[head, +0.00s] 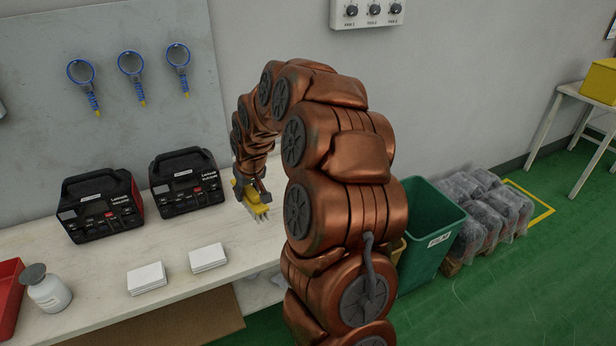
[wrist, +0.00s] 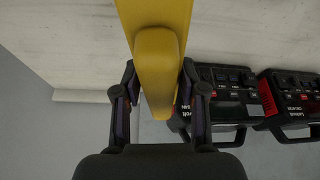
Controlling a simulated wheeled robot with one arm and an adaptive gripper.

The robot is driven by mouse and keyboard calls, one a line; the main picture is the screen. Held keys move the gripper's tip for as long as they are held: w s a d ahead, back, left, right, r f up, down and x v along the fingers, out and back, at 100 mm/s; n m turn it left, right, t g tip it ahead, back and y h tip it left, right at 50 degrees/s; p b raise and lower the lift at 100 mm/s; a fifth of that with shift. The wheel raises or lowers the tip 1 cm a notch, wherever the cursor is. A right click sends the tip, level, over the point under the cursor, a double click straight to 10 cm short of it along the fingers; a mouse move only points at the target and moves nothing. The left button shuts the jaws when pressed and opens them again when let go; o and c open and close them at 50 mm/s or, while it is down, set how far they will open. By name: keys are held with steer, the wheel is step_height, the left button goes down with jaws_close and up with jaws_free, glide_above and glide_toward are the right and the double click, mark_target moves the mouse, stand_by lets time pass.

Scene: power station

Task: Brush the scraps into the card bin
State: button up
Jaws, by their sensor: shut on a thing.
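My gripper (head: 251,186) is shut on the yellow brush (head: 256,208) over the back right part of the white bench (head: 110,235). In the wrist view the yellow handle (wrist: 155,55) runs between the two dark fingers of my gripper (wrist: 158,100). In the head view grey bristles show at the brush's lower edge, close to the bench top; I cannot tell if they touch it. No scraps show in either view; my arm hides part of the bench's right end. A green bin (head: 432,235) with a label, perhaps FILM, stands right of my arm. I cannot identify the card bin.
Two black power units (head: 100,205) (head: 186,181) stand left of the brush. White card stacks (head: 147,278) (head: 208,257), a white bottle (head: 46,290) and a red tray (head: 8,300) are on the bench. Bagged material (head: 490,205) lies beyond the green bin. A yellow edge shows behind my arm.

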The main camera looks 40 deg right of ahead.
steer(key=s+d+f+m+p, duration=0.15)
steer(key=s+d, duration=0.25)
steer(key=d, duration=0.4)
steer(key=s+d+f+p, duration=0.15)
steer(key=s+d, duration=0.25)
steer(key=d, duration=0.4)
steer(key=shift+h, duration=0.3)
steer(key=shift+s+f+p, duration=0.1)
steer(key=shift+f+p, duration=0.2)
steer(key=shift+f, duration=2.3)
steer(key=shift+s+d+f+b, duration=0.1)
steer(key=shift+s+d+b, duration=0.35)
steer(key=shift+d, duration=1.25)
steer(key=shift+s+d+r+b, duration=0.15)
steer(key=shift+s+d, duration=0.65)
steer(key=shift+d, duration=0.85)
steer(key=shift+s+d+f+b, duration=0.25)
steer(key=shift+s+d, duration=0.35)
steer(key=shift+d, duration=1.1)
steer(key=shift+s+d+b, duration=0.3)
steer(key=shift+d+b, duration=0.4)
steer(key=shift+d, duration=0.3)
steer(key=shift+s+d+b, duration=0.3)
steer(key=shift+d+b, duration=0.4)
steer(key=shift+d, duration=0.25)
steer(key=shift+s+d+r+b, duration=0.1)
steer(key=shift+s+d+b, duration=0.2)
steer(key=shift+d, duration=0.3)
steer(key=shift+r, duration=0.1)
